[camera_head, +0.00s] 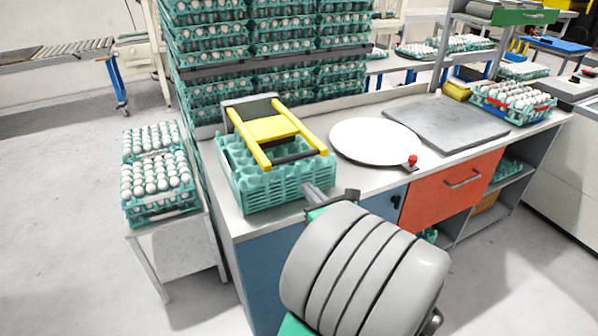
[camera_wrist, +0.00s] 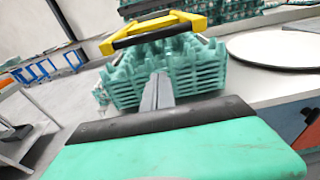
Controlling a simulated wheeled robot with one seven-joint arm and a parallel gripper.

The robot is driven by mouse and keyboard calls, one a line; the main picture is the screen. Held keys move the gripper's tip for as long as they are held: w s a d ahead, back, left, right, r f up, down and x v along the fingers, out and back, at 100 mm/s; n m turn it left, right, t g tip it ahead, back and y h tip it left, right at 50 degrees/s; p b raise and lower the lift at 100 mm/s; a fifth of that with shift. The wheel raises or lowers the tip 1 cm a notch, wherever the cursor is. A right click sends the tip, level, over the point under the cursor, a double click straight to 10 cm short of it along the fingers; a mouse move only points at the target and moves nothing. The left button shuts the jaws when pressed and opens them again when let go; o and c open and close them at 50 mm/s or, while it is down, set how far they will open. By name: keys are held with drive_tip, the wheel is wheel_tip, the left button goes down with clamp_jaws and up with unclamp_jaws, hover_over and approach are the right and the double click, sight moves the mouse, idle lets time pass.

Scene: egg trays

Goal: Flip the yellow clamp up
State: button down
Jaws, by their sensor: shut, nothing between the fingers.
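The yellow clamp (camera_head: 267,130) has two yellow side bars, a yellow plate and a dark crossbar at its near end. It lies over a stack of empty green egg trays (camera_head: 272,187) on the left end of the counter. In the wrist view the yellow clamp (camera_wrist: 153,28) is above the tray stack (camera_wrist: 200,72), with its dark bar facing me. My gripper (camera_head: 312,192) is shut and empty, just in front of the stack's near right corner. Its closed fingers (camera_wrist: 158,92) point at the stack, below the clamp bar. I cannot tell whether they touch the trays.
A white round plate (camera_head: 375,141) and a grey slab (camera_head: 445,122) lie on the counter to the right. A tray of eggs (camera_head: 512,103) stands at the far right. Stacked egg trays (camera_head: 157,185) sit on a low table at left. Tall egg-tray racks (camera_head: 262,60) rise behind.

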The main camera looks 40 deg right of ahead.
drive_tip(key=w+d+r+p, duration=0.1)
drive_tip(key=w+r, duration=0.1)
drive_tip(key=w, duration=0.4)
drive_tip(key=shift+d+r, duration=0.35)
drive_tip(key=shift+r, duration=0.05)
drive_tip(key=shift+r, duration=0.1)
